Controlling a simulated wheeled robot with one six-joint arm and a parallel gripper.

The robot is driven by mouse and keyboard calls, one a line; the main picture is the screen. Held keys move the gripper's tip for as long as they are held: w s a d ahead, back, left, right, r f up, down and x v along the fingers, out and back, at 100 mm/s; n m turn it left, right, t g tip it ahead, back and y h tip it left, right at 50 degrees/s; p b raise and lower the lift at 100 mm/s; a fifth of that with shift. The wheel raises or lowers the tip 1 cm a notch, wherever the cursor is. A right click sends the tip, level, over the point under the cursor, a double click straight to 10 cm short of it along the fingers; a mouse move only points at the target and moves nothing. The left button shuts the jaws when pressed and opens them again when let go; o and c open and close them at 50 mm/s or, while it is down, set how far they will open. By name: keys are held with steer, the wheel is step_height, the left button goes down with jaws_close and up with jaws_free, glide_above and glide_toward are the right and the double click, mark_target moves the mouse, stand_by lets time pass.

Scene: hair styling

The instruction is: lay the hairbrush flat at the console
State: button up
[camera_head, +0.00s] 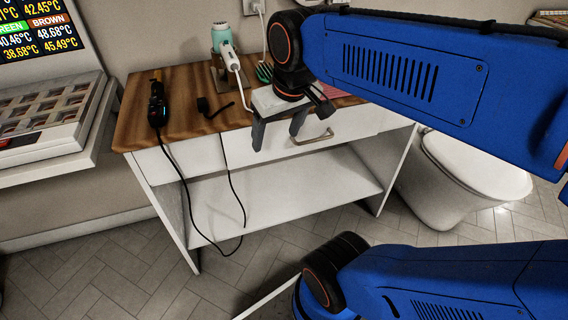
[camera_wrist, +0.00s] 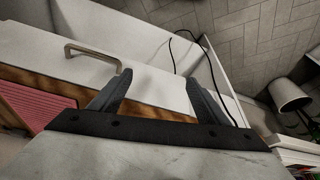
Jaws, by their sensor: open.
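The console (camera_head: 180,92) has a wooden top, white drawers and an open lower shelf. A green bristled object (camera_head: 264,72) near the back of the top, partly hidden behind my arm, may be the hairbrush; I cannot tell for sure. A small dark object (camera_head: 212,107) lies flat on the top and is too small to identify. My gripper (camera_head: 278,130) is open and empty, its fingers pointing down in front of the drawer faces at the console's front edge. In the wrist view my gripper (camera_wrist: 160,82) has nothing between its fingers; no hairbrush shows there.
A black corded tool (camera_head: 157,104) lies at the top's left, its cord hanging to the floor. A white corded appliance (camera_head: 235,62) and a teal-and-white one stand behind. A pink mat (camera_wrist: 38,104) lies on the top, beside the drawer handle (camera_wrist: 92,52). A toilet (camera_head: 455,170) stands right.

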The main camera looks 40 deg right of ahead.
steer(key=s+a+f, duration=0.1)
steer(key=s+f, duration=0.3)
steer(key=f, duration=0.1)
steer(key=shift+s+a+f+n+t, duration=0.15)
steer(key=shift+s+f+n+t, duration=0.15)
steer(key=shift+s+t, duration=0.1)
